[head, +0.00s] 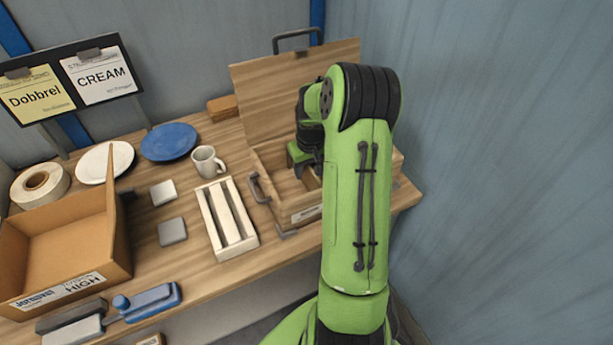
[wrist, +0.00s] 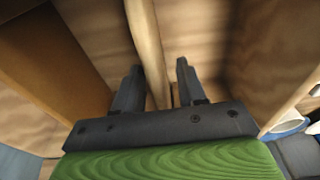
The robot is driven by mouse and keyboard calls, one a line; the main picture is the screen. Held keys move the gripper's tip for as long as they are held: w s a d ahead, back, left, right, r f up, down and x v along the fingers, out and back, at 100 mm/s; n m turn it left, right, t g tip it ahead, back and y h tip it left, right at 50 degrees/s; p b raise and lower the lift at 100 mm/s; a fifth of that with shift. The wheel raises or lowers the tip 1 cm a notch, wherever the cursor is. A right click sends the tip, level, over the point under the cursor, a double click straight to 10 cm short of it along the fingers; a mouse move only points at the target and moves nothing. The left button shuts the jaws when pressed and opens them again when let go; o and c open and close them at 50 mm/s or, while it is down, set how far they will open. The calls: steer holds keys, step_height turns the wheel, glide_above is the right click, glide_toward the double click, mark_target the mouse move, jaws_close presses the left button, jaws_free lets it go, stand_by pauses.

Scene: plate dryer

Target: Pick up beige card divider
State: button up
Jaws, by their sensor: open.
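My gripper (wrist: 158,68) is open inside a wooden box with its lid raised. In the wrist view, a beige upright strip (wrist: 147,35), which looks like the card divider, runs between the two dark fingers. The fingers stand apart, one on each side of it; I cannot tell whether either touches it. In the head view my arm hides much of the wooden box (head: 308,215), and the fingertips and the divider cannot be made out clearly there.
The box's raised lid (head: 262,92) stands behind my gripper, and its walls are close around it. To the left are a white slatted rack (head: 228,238), a mug (head: 208,161), a blue plate (head: 169,141), a white plate (head: 92,164) and a cardboard box (head: 118,245).

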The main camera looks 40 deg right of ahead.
steer(key=shift+w+d+f, duration=0.1)
steer(key=shift+f, duration=0.5)
steer(key=shift+w+d+f, duration=0.1)
steer(key=shift+f, duration=0.5)
steer(key=shift+a, duration=0.1)
jaws_close()
steer(key=shift+r, duration=0.1)
step_height(320, 180, up, 18)
steer(key=p, duration=0.3)
